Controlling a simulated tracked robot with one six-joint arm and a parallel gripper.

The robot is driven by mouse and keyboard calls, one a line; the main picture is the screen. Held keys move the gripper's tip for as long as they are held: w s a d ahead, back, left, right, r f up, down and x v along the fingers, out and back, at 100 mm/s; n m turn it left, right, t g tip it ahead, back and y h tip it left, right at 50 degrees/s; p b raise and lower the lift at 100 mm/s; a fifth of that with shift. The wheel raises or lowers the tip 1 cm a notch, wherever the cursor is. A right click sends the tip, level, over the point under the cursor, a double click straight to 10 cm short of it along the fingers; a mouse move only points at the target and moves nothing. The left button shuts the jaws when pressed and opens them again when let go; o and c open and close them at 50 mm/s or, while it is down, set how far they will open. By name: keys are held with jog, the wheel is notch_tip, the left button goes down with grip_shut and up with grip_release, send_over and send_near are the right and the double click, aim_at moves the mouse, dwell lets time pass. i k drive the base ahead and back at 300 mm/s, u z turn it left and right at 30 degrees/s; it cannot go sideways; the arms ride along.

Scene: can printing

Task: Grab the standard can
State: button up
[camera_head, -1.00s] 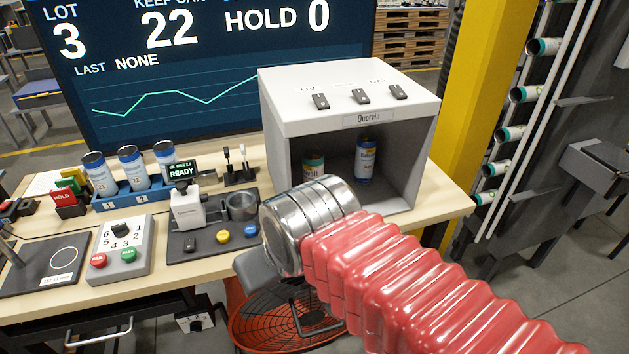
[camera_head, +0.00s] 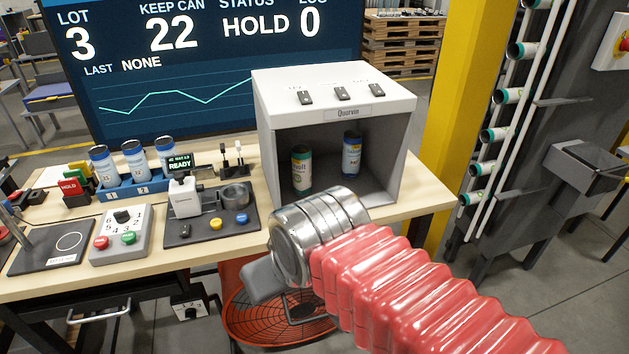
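Two cans stand upright inside the open-fronted white and grey booth (camera_head: 338,112) marked "Quorvin". The right can (camera_head: 351,155) is blue and white and stands deeper inside. I cannot tell from the labels which is the standard can. My gripper (camera_head: 264,284) hangs below the metal wrist, in front of the table edge and outside the booth. Only a grey part of it shows; its fingers are mostly hidden. Nothing is visibly held.
Several white-and-blue cans (camera_head: 135,160) stand in a blue rack (camera_head: 150,190) at the left. A black device panel (camera_head: 212,226) and a dial box (camera_head: 121,234) lie on the table. A red round mesh-like seat (camera_head: 275,315) is below. A sloped can rack (camera_head: 490,135) stands right.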

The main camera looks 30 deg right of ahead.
aim_at(301, 152)
jog(key=k, duration=0.35)
jog(key=u, duration=0.4)
jog(key=i, duration=1.25)
jog(key=z, duration=0.4)
